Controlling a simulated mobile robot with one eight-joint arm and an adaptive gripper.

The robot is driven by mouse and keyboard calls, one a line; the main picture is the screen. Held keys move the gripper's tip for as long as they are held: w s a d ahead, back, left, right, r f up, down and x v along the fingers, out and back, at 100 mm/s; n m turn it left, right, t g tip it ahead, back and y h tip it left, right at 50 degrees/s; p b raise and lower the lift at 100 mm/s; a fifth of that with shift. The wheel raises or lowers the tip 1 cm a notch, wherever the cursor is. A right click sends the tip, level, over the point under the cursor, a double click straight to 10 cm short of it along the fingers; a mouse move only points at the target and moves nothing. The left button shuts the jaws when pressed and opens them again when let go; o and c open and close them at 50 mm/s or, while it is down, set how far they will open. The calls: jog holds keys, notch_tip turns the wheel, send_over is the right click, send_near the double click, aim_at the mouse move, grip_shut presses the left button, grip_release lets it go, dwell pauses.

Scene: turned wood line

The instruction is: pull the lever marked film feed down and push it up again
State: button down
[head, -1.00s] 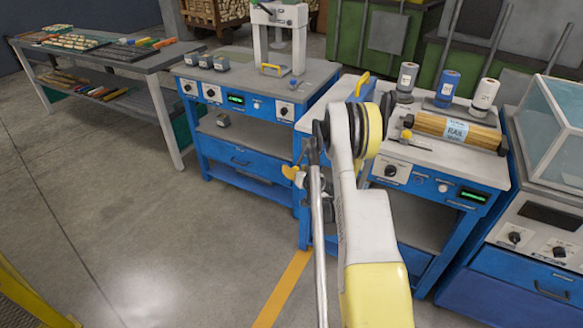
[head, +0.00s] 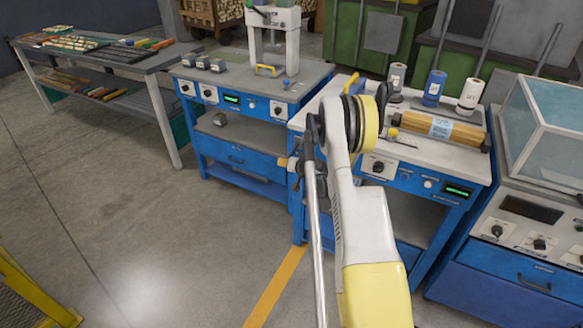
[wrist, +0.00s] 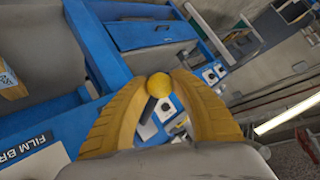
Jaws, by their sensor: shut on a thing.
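In the wrist view, my gripper (wrist: 158,78) has its two yellow fingers closed around a yellow ball knob (wrist: 159,87). A short dark stem of the lever (wrist: 150,107) shows below the knob. A plate whose visible letters read "FILM BR" (wrist: 26,147) is at the lower left of that view; its end is hidden. I cannot read a film feed marking. In the head view, my gripper (head: 285,162) is mostly hidden behind my arm, at the left side of the blue wrapping bench (head: 455,165). The lever itself is hidden there.
Film rolls (head: 437,84) and a wrapped wood bundle (head: 442,128) are on the bench top. A second blue bench (head: 240,165) with a press stands to the left. A clear-lidded machine (head: 545,135) is close on the right. Floor is free in front.

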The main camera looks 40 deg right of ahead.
notch_tip(320, 180, up, 6)
jog(key=m+g+y+p, duration=0.2)
jog(key=y+p, duration=0.1)
jog(key=shift+y, duration=0.3)
jog(key=shift+w+d+r+m+g+y+p, duration=0.1)
jog(key=shift+d+r+m+g+y+p, duration=0.1)
jog(key=shift+r+m+g+y, duration=0.25)
jog(key=shift+w+d+r+m+g+y+p, duration=0.15)
jog(key=shift+r+m+y+p, duration=0.15)
jog(key=shift+r, duration=0.35)
jog(key=shift+d+r, duration=0.3)
jog(key=shift+r, duration=0.15)
jog(key=shift+w+r, duration=0.1)
jog(key=shift+r, duration=0.05)
jog(key=c, duration=1.1)
grip_release()
jog(key=shift+d, duration=0.1)
jog(key=shift+o, duration=0.2)
jog(key=v, duration=1.2)
